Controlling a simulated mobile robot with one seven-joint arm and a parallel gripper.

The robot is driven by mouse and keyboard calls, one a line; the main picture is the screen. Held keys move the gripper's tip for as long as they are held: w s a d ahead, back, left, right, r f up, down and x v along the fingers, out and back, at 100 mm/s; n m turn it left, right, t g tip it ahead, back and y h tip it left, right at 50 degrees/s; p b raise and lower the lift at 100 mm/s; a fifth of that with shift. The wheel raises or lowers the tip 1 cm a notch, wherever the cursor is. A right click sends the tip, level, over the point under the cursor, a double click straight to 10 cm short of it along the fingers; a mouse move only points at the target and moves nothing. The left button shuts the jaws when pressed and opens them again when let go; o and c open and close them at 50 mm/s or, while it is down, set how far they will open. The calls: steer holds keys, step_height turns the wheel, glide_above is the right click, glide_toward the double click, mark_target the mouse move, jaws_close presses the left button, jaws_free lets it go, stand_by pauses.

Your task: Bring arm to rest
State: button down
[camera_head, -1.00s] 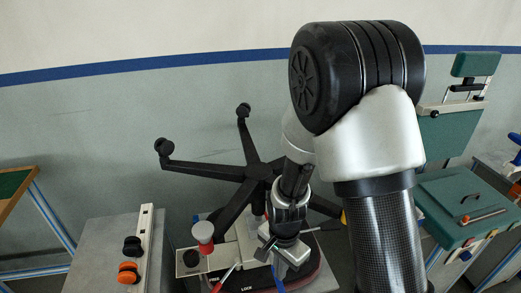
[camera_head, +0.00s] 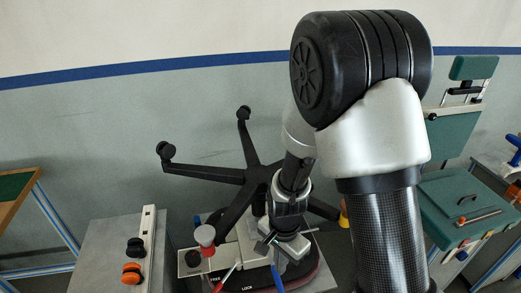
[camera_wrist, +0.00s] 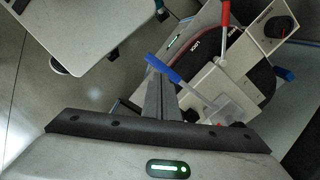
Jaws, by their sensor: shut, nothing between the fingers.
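My gripper (camera_head: 268,241) hangs in front of the chair base, over the test fixture, at the end of my arm. In the wrist view my gripper (camera_wrist: 160,92) shows its narrow dark fingers together with nothing between them. A blue lever (camera_wrist: 163,68) lies just beyond the fingertips in that view; whether it touches them I cannot tell. The black star-shaped chair base (camera_head: 250,172) is upside down, castors up. Its centre is partly hidden by my arm. A fixture with a dark plate (camera_head: 250,283) marked FREE and LOCK lies below my gripper.
A red-and-white knob (camera_head: 205,237) and a red lever (camera_wrist: 225,25) stand close to my gripper. A grey bench with black and orange knobs (camera_head: 132,268) is at left. A green chair-like rig (camera_head: 462,205) is at right. Floor (camera_wrist: 45,95) shows clear at left in the wrist view.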

steer(key=shift+r+p, duration=0.4)
steer(key=shift+r, duration=0.4)
steer(key=d+r+n+t+p, duration=0.1)
steer(key=d+r+n, duration=0.1)
steer(key=r, duration=0.8)
steer(key=d+r+n+t+p, duration=0.1)
steer(key=d+r+n, duration=0.1)
steer(key=r, duration=0.7)
steer(key=s+d+r+n+t, duration=0.1)
steer(key=s+d+r, duration=0.1)
steer(key=r, duration=0.3)
steer(key=s+d+r+n+t+p, duration=0.1)
steer(key=s+d+r+n, duration=0.1)
steer(key=s+r, duration=0.2)
steer(key=s+d+r+n+t+p, duration=0.1)
steer(key=s+d+r, duration=0.1)
steer(key=s+r, duration=0.2)
steer(key=shift+d+r+n+t, duration=0.3)
steer(key=shift+d+r+n, duration=0.1)
steer(key=shift+r, duration=1.05)
steer(key=shift+s, duration=0.1)
